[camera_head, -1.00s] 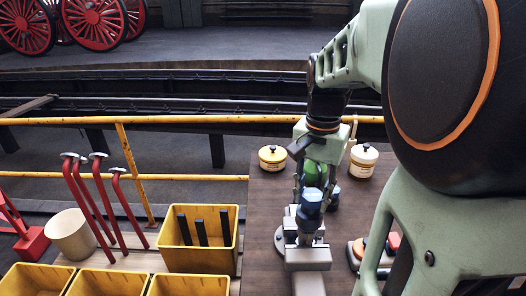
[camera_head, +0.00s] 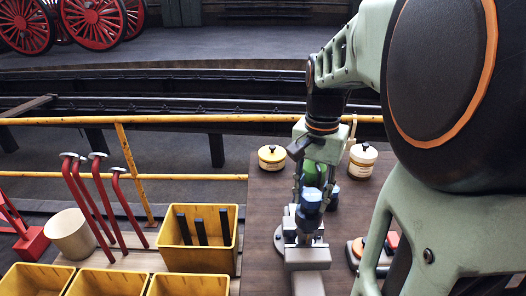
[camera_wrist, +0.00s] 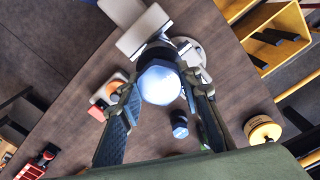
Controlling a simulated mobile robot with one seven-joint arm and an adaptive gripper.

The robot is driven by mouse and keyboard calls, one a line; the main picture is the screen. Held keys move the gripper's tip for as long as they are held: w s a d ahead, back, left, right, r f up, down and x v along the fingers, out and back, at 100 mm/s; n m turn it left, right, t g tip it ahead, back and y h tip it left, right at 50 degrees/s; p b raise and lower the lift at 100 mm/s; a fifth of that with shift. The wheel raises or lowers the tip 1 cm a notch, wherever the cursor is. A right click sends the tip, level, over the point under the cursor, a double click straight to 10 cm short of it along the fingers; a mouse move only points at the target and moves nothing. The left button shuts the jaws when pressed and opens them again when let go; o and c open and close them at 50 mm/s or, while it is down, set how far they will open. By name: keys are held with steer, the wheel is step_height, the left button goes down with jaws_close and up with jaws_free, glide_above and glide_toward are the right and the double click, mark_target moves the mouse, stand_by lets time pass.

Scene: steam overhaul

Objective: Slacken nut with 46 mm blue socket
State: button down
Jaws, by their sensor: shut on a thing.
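My gripper (camera_head: 312,188) points down over the bench and is shut on the blue socket (camera_head: 311,203). In the wrist view the socket's pale blue hexagonal end (camera_wrist: 159,84) shows between the two fingers (camera_wrist: 168,92). The socket is over a grey metal fixture (camera_head: 307,258) with blocky parts and a round base, which also shows in the wrist view (camera_wrist: 143,30). The nut is not visible; the socket and fixture hide that spot. I cannot tell how far the socket sits on anything.
A smaller dark blue piece (camera_wrist: 179,124) stands on the bench nearby. Orange and red pieces (camera_head: 358,247) are at the right. Two lidded pots (camera_head: 272,158) (camera_head: 363,161) stand at the back. Yellow bins (camera_head: 199,258) and red-handled hammers (camera_head: 120,210) are left.

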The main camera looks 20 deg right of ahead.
steer(key=shift+f+b, duration=1.4)
steer(key=shift+f, duration=0.6)
steer(key=c, duration=2)
jaws_free()
jaws_close()
steer(key=shift+n, duration=2)
